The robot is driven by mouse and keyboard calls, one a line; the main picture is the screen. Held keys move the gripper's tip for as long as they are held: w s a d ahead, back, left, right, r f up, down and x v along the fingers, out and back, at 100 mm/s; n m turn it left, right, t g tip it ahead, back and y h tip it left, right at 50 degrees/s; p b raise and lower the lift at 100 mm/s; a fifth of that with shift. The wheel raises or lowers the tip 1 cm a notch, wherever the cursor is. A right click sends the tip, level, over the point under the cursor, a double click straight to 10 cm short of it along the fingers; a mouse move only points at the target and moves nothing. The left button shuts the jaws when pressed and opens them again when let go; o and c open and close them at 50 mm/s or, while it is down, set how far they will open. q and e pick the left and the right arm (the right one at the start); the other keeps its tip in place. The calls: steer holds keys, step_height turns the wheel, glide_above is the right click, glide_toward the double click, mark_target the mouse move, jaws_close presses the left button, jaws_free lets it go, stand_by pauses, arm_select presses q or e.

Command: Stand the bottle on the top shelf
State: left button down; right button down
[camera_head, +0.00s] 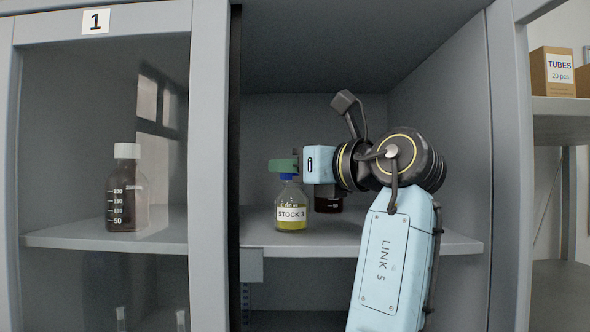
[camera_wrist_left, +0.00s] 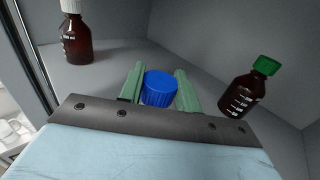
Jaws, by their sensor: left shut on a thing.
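A clear glass bottle labelled STOCK 3 (camera_head: 291,212), holding yellow liquid, is upright over the cabinet shelf (camera_head: 420,243), near its left part. Its base looks level with the shelf board; I cannot tell for certain whether it touches. My left gripper (camera_head: 284,166) reaches in from the right, its green fingers shut on the bottle's blue cap. The blue cap (camera_wrist_left: 160,88) also shows between the fingers of the left gripper (camera_wrist_left: 160,90) in the left wrist view; the bottle's body is hidden below it. My right gripper is in neither view.
A brown bottle (camera_head: 328,204) stands behind the gripper; its green cap (camera_wrist_left: 266,65) shows in the wrist view. A white-capped brown bottle (camera_head: 127,190) stands left, behind the glass door marked 1 (camera_head: 96,22). The cabinet's right wall (camera_head: 450,130) is close to my arm.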

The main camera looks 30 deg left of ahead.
arm_select(q)
steer(key=shift+f, duration=0.2)
steer(key=c, duration=1)
jaws_free()
steer(key=shift+r, duration=0.1)
steer(key=shift+d+r, duration=0.15)
steer(key=b+v, duration=0.1)
steer(key=v, duration=1)
steer(key=shift+s+d, duration=0.15)
steer(key=shift+d, duration=0.25)
